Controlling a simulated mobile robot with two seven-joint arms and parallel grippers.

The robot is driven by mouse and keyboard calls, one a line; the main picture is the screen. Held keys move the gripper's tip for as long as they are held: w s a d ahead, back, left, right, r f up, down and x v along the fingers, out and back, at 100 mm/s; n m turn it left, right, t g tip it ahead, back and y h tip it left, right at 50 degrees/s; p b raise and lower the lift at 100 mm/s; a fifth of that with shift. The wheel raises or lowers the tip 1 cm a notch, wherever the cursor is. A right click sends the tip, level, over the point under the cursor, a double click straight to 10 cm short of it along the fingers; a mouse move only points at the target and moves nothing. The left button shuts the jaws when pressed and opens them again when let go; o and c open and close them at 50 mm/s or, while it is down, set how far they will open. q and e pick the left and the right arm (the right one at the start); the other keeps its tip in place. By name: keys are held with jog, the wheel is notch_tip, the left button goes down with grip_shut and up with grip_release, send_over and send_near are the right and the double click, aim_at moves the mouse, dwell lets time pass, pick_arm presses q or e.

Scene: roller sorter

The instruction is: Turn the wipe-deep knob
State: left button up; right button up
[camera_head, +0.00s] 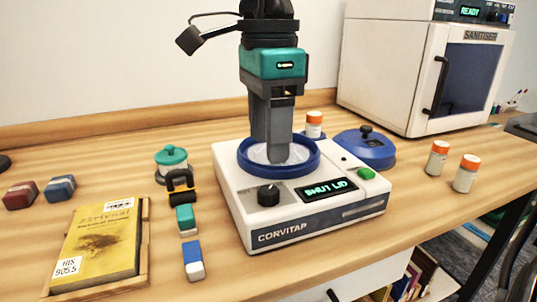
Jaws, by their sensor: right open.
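The white Corvitap machine (300,230) stands on the wooden table, with its display (328,190) reading "SHUT LID". A black knob (268,195) sits at its front left and a green button (366,173) at its right; I see no wipe-deep label. My right gripper (277,157) points straight down, open, its fingers reaching into the blue-rimmed bowl (308,165) on top of the machine. It is behind and above the black knob, apart from it. The fingers hide part of the bowl's inside. My left gripper is not in view.
A blue lid (372,155) lies behind the machine's right side. The white sanitiser (405,65), reading "READY", stands at the back right. Orange-capped bottles (437,160) stand to the right. A yellow book (95,245), a teal-lidded jar (171,163) and erasers (192,258) are at the left.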

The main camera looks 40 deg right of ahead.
notch_tip(320, 180, up, 5)
jog(key=shift+f+p, duration=0.1)
jog(key=shift+p, duration=0.35)
dwell(0.3)
